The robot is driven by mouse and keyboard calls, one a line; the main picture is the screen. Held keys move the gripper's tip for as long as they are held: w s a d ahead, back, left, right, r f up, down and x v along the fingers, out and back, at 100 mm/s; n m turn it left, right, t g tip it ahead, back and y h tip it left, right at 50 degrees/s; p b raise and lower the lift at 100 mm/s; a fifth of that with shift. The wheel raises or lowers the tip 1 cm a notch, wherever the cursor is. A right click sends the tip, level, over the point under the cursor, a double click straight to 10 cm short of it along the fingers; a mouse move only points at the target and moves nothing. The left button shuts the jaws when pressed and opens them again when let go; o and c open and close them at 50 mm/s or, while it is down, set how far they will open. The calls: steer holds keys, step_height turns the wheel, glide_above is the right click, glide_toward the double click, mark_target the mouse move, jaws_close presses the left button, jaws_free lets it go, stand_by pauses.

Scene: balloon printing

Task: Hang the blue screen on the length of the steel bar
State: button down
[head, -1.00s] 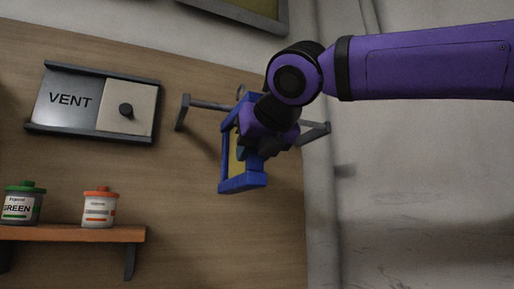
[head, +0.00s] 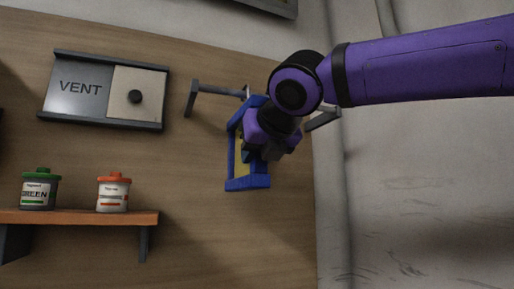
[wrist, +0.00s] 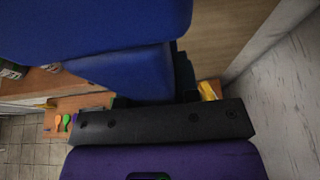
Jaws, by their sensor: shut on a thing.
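The blue screen (head: 247,184), a blue frame with a yellow panel, is upright and slightly turned in the head view, against the steel bar (head: 215,90). The bar is grey, on two brackets on the wooden wall; my arm hides its middle. A small hook or ring shows at the screen's top, close to the bar; I cannot tell whether it is over the bar. My gripper (head: 264,152) is shut on the screen's frame. In the wrist view the blue screen (wrist: 95,25) fills the upper left, right before my gripper (wrist: 150,102).
A VENT panel (head: 75,90) with a black knob is left of the bar. Below it a shelf (head: 80,217) holds a green-lidded jar (head: 40,190) and an orange-lidded jar (head: 113,193). Bare wooden wall lies under the bar; a grey wall is at the right.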

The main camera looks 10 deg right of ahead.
steer(key=c, duration=0.8)
jaws_free()
steer(key=shift+s, duration=0.1)
steer(key=v, duration=1)
steer(key=shift+s+d+r, duration=0.1)
steer(key=shift+s+r, duration=0.05)
steer(key=shift+s, duration=0.15)
